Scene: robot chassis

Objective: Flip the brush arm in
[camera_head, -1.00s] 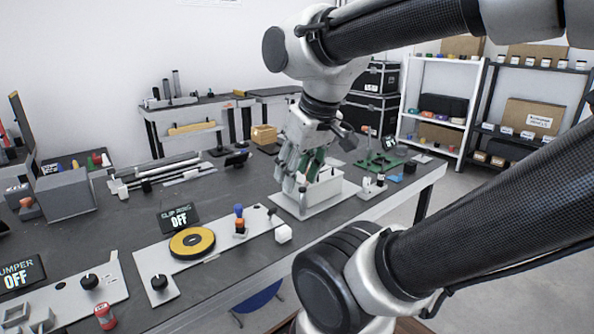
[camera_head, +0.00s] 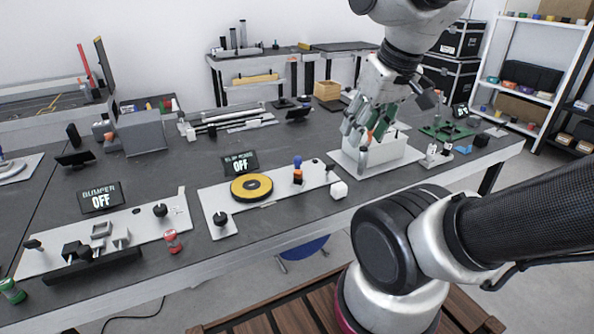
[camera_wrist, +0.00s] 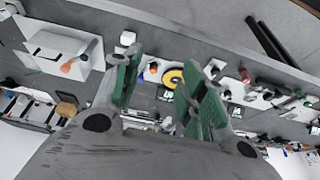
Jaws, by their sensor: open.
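A white plate (camera_head: 259,201) on the grey bench carries a yellow ring with a dark centre (camera_head: 251,187), a black knob (camera_head: 220,218), and small orange and blue pieces (camera_head: 297,171). A small display (camera_head: 240,162) reading OFF stands behind it. I cannot tell which part is the brush arm. My gripper (camera_head: 358,138) is open and empty, with green finger pads, above and in front of a white box (camera_head: 385,157) right of the plate. In the wrist view the yellow ring (camera_wrist: 173,78) shows between my open fingers (camera_wrist: 165,80), some distance off.
A second plate (camera_head: 50,253) with a BUMPER OFF display (camera_head: 101,197) lies to the left. A white cube (camera_head: 338,190), red can (camera_head: 172,241) and grey box (camera_head: 142,132) stand on the bench. A green part (camera_head: 447,131) is right of the white box.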

